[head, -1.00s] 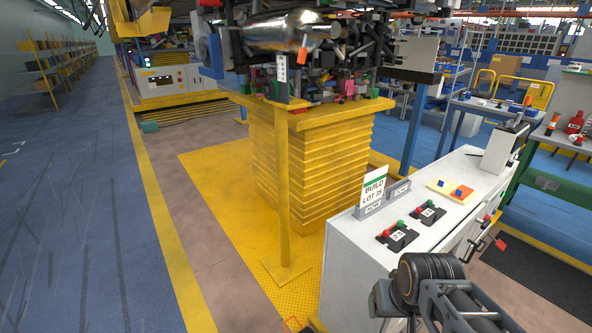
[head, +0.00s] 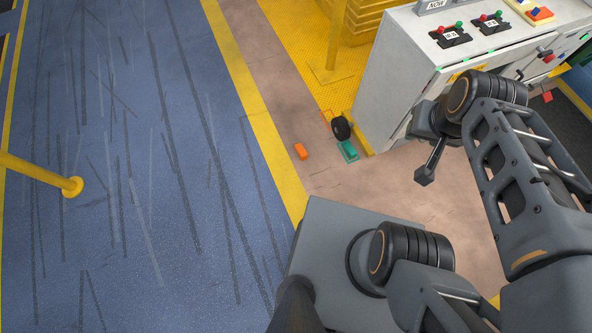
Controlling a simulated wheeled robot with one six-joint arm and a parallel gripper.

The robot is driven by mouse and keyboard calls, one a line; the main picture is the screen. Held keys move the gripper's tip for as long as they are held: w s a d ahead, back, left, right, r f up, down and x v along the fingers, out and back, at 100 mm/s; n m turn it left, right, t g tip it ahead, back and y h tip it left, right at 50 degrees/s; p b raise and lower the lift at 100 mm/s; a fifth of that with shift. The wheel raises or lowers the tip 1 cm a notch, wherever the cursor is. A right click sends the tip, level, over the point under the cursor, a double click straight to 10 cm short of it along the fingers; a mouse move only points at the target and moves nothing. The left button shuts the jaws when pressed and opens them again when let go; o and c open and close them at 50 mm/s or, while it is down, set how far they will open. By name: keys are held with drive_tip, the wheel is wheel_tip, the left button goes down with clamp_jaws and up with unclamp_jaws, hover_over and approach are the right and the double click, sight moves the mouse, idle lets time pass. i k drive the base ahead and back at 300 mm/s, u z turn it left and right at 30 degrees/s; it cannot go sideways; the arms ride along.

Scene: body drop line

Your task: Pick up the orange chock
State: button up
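The orange chock (head: 301,151) is a small block lying on the brownish floor strip, just right of the yellow floor line. My arm is folded at the right of the head view. What looks like my gripper (head: 424,174) hangs at its end, in front of the white cabinet and well to the right of the chock, not touching it. Its fingers cannot be made out, so whether it is open or shut is unclear.
A green block (head: 348,151) and a black round wheel-like thing (head: 341,127) lie right of the chock, by the corner of the white cabinet (head: 395,75). A yellow post (head: 73,187) stands at left. Blue floor (head: 150,200) is open there.

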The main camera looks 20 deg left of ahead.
sight(302, 154)
drive_tip(key=z, duration=1.6)
drive_tip(key=k, duration=0.1)
drive_tip(key=u, duration=2.55)
drive_tip(key=i, duration=1.2)
drive_tip(key=u, duration=0.6)
